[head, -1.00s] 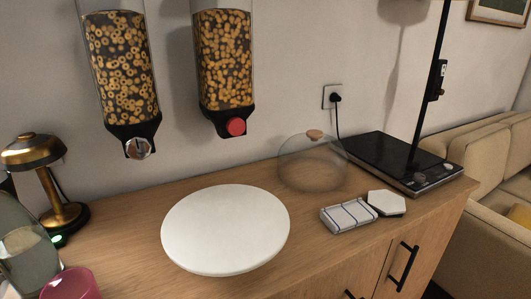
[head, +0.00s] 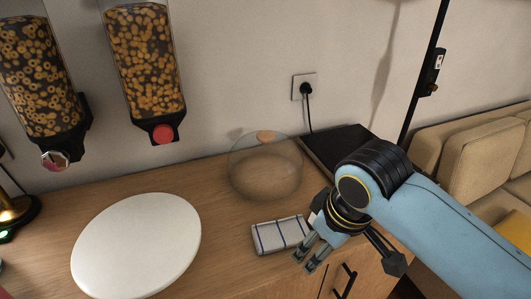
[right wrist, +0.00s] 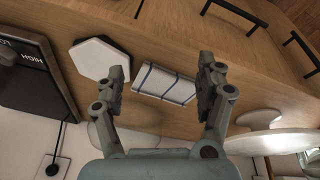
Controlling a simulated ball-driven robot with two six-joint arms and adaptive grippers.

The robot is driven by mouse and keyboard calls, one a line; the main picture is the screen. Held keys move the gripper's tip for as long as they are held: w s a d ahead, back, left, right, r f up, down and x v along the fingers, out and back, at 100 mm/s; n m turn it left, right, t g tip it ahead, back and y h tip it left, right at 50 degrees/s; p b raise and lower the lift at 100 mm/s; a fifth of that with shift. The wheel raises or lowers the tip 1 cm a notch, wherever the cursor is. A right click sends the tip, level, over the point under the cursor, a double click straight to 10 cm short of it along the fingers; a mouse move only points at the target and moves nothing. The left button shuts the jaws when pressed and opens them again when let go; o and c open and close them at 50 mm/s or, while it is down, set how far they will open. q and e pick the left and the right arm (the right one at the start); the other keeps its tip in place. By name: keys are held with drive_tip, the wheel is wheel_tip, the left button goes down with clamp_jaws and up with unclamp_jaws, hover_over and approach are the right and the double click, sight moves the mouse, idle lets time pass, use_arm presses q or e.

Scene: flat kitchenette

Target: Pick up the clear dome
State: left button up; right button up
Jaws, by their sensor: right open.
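The clear dome (head: 262,172) stands on the wooden counter near the wall, with a round wooden knob (head: 266,136) on top. In the right wrist view only part of the dome (right wrist: 128,138) shows, partly hidden behind my gripper. My right gripper (head: 308,258) is open and empty, in front and to the right of the dome, apart from it. It also shows in the right wrist view (right wrist: 166,72), with the folded cloth between its fingers in the picture. My left gripper is not in view.
A folded checked cloth (head: 281,235) lies in front of the dome. A white hexagonal piece (right wrist: 101,58) lies beside it. A black hob (head: 335,150) is behind my right arm. Two cereal dispensers (head: 145,65) hang on the wall.

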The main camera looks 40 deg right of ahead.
sight(266, 134)
drive_tip(key=shift+n+g+y, duration=0.3)
drive_tip(key=shift+n+g, duration=0.3)
drive_tip(key=shift+n, duration=0.3)
drive_tip(key=w+d+r, duration=0.2)
drive_tip(key=w+r, duration=0.1)
drive_tip(key=w, duration=0.4)
drive_tip(key=w+d+r, duration=0.2)
drive_tip(key=w, duration=0.5)
drive_tip(key=w+d+r, duration=0.2)
drive_tip(key=w+r, duration=0.1)
drive_tip(key=w, duration=0.4)
drive_tip(key=shift+w+r+p, duration=0.1)
drive_tip(key=shift+r+p, duration=0.25)
drive_tip(key=w+d+r, duration=0.2)
drive_tip(key=w+r, duration=0.4)
drive_tip(key=r, duration=0.1)
drive_tip(key=shift+n+y, duration=0.3)
drive_tip(key=f, duration=0.6)
drive_tip(key=w+f+p, duration=0.1)
drive_tip(key=f, duration=0.2)
drive_tip(key=shift+a+f, duration=0.2)
drive_tip(key=shift+f, duration=0.15)
drive_tip(key=shift+w, duration=0.1)
clamp_jaws()
